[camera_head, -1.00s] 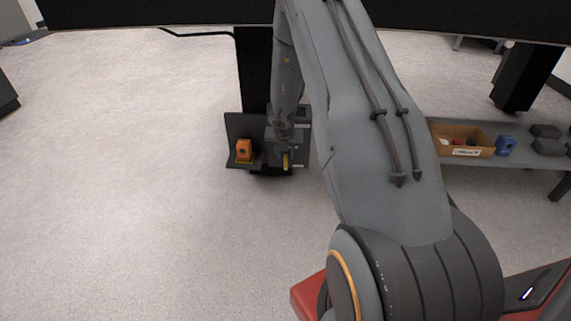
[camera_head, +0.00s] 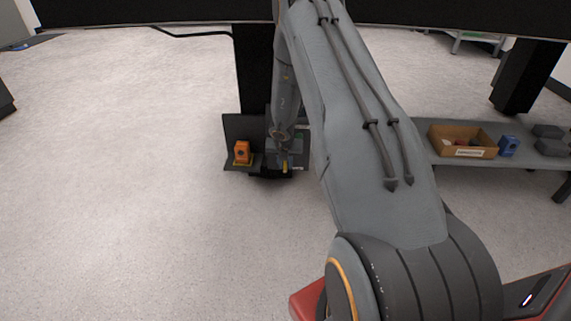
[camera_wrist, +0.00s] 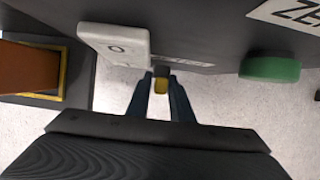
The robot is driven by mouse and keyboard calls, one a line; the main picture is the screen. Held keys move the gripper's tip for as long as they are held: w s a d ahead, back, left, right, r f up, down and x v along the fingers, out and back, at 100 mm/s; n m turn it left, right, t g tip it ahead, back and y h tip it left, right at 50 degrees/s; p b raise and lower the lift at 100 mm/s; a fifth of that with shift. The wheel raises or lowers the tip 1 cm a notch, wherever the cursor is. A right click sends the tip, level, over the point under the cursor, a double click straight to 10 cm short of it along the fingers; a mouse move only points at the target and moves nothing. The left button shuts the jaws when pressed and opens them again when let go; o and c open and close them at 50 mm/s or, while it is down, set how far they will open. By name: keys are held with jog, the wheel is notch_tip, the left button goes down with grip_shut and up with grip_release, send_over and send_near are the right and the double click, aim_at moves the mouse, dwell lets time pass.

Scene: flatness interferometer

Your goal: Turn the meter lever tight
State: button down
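My wrist hides much of the meter there.
An orange block (camera_head: 242,152) stands left of the meter on the same stand; it also shows in the wrist view (camera_wrist: 28,66). A green button (camera_wrist: 270,69) and a light plate (camera_wrist: 115,44) flank the lever. A bench at right holds a cardboard box (camera_head: 440,146) and a blue block (camera_head: 508,146).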

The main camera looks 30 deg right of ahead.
jog(key=shift+a, duration=0.1)
jog(key=shift+a+g+h, duration=0.1)
jog(key=shift+g+h, duration=0.4)
jog(key=shift+h, duration=0.1)
jog(key=n+g+h, duration=0.1)
jog(key=h, duration=0.1)
jog(key=shift+w+a+f+g+h, duration=0.1)
jog(key=shift+g+h, duration=0.2)
jog(key=shift+f+n+g+h+b, duration=0.1)
jog(key=shift+n+g+h+b, duration=0.2)
jog(key=shift+g+h+b, duration=0.65)
jog(key=shift+t+h+p, duration=0.25)
jog(key=shift+h+p, duration=0.1)
jog(key=c, duration=1.8)
grip_release()
jog(key=shift+o, duration=0.2)
